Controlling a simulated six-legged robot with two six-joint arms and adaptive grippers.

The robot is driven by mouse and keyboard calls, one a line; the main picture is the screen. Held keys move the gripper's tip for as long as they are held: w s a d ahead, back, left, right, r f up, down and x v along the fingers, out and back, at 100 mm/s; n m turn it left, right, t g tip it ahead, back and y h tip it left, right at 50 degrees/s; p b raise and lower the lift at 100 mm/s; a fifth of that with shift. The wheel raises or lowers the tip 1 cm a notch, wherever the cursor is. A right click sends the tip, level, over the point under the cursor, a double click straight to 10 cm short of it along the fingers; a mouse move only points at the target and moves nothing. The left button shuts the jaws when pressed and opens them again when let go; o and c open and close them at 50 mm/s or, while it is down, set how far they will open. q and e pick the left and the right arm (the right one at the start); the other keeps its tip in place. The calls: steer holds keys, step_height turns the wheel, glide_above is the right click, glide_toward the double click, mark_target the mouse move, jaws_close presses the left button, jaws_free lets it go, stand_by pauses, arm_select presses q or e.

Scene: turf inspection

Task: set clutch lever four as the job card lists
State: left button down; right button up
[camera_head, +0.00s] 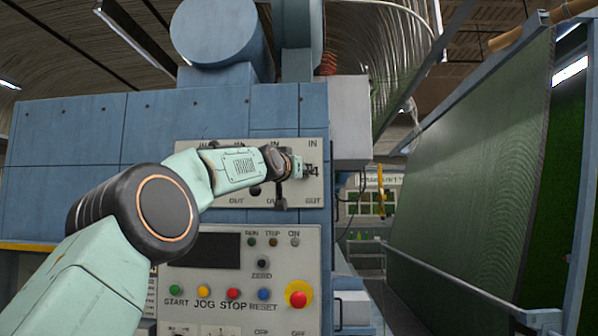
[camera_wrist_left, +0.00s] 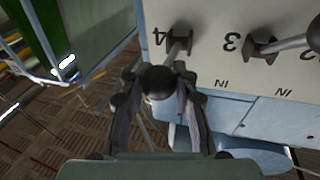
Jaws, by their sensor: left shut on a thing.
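The clutch panel (camera_head: 300,190) is a cream plate with IN marks along its top and OUT marks along its bottom. My left gripper (camera_head: 300,169) is at the panel's right end, beside the numeral 4. In the left wrist view, my left gripper (camera_wrist_left: 160,92) has its fingers around the dark ball knob (camera_wrist_left: 159,83) of lever four. The lever's metal rod (camera_wrist_left: 178,48) runs from the knob to its dark mount beside the 4. Lever three (camera_wrist_left: 280,45) stands next to it, apart from the fingers. In the head view my gripper partly hides lever four. My right gripper is out of view.
Below the panel is a control box with a dark display (camera_head: 205,249), several coloured buttons and a red emergency knob (camera_head: 298,294). A dark lever (camera_head: 280,195) hangs just left of my gripper. A green turf sheet (camera_head: 470,180) stands in a frame at right, past an open gap.

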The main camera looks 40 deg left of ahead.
arm_select(q)
steer(key=shift+s+d+r, duration=0.1)
steer(key=shift+s+r, duration=0.05)
steer(key=shift+r, duration=0.45)
steer(key=c, duration=1.5)
jaws_free()
steer(key=o, duration=0.5)
steer(key=shift+s+d, duration=0.25)
steer(key=shift+s, duration=0.05)
steer(key=shift+w+a+f, duration=0.3)
steer(key=shift+w+f, duration=0.1)
steer(key=shift+w, duration=0.05)
steer(key=shift+s, duration=0.2)
